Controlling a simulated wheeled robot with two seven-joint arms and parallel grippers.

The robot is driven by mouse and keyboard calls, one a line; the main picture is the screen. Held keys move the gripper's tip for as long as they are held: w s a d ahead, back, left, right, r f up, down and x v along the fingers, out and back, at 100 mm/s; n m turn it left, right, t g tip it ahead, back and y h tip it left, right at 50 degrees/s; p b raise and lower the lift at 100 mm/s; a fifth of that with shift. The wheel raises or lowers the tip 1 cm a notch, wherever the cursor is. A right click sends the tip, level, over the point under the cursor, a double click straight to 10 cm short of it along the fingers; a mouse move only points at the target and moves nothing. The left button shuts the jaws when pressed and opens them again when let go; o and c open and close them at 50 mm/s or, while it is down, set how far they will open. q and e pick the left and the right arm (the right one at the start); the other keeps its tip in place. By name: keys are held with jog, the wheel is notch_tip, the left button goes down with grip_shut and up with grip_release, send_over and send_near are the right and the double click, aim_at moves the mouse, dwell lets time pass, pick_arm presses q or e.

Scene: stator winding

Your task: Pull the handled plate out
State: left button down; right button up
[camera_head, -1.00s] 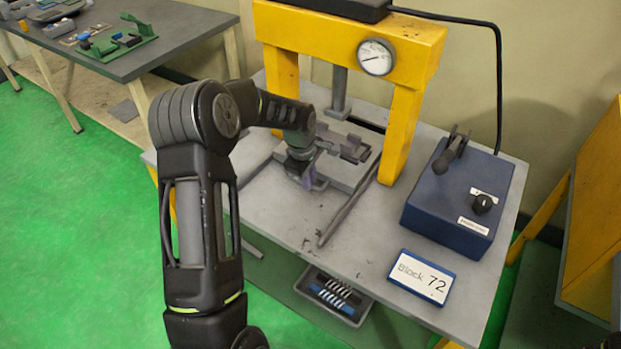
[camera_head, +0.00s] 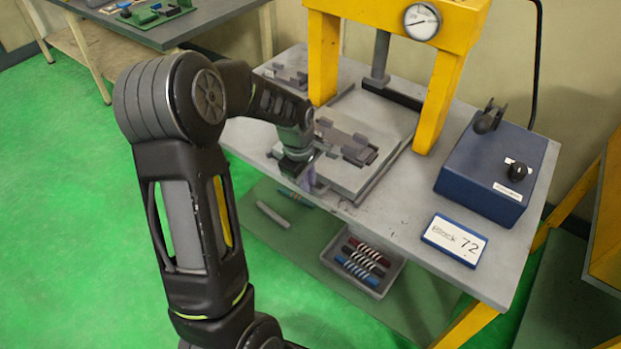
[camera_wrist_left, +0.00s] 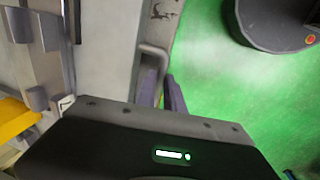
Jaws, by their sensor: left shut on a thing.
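The handled plate (camera_head: 347,178) is a flat grey slab with dark grey fixture blocks (camera_head: 345,142) on top. It lies on the press table, in front of the yellow press frame, with its near edge close to the table's front edge. My left gripper (camera_head: 308,180) is at that near edge, shut on the plate's handle. In the left wrist view, the bent grey handle (camera_wrist_left: 152,52) runs between the purple-grey fingers (camera_wrist_left: 160,90), beside the pale plate (camera_wrist_left: 108,45). The fingers partly hide the handle. My right gripper is not in view.
The yellow press (camera_head: 447,85) with a gauge stands behind the plate. A blue control box (camera_head: 490,170) and a "Block 72" sign (camera_head: 454,240) are on the right. A tray of coloured rods (camera_head: 366,262) sits on the lower shelf. Green floor is open at left.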

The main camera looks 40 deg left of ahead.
pick_arm(q)
jog(key=c, duration=1.5)
grip_release()
jog(key=shift+o, duration=0.2)
notch_tip(320, 180, up, 8)
jog(key=s, duration=0.1)
jog(key=shift+s+f+b, duration=0.15)
jog(key=shift+s+b, duration=0.05)
jog(key=shift+b, duration=0.15)
